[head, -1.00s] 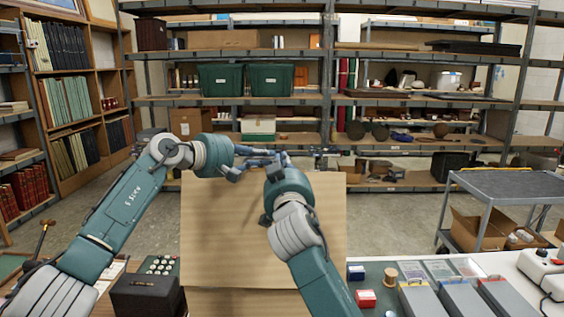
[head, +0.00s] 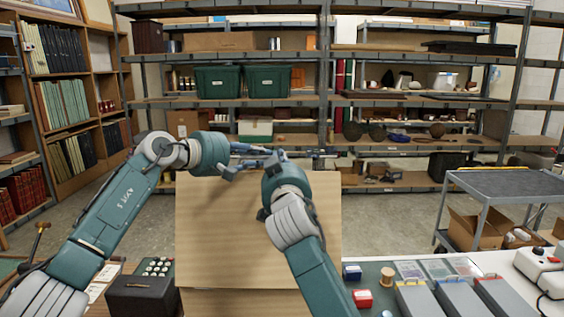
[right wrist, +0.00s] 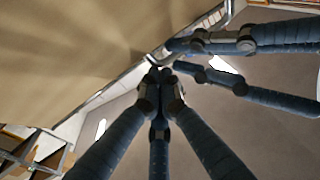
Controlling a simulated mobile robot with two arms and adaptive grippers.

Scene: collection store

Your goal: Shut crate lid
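The crate lid (head: 250,230) is a wide, plain wooden panel standing raised in front of me in the head view. The crate front (head: 245,303) shows as a wooden strip below it; the crate's inside is hidden. My left gripper (head: 262,151) reaches across the lid's top edge from the left. My right gripper (right wrist: 160,80) is at the top edge near the middle, its fingertips drawn together with nothing seen between them. The lid's underside or face (right wrist: 80,50) fills the upper left of the right wrist view. The left gripper's fingers (right wrist: 185,55) also show there, close to the lid's edge; their opening is unclear.
A white-topped table with grey boxes (head: 458,297) and a small red box (head: 362,299) is at the lower right. A black box (head: 143,296) stands at the lower left. A grey cart (head: 500,183) is at the right. Shelving stands behind, beyond open floor.

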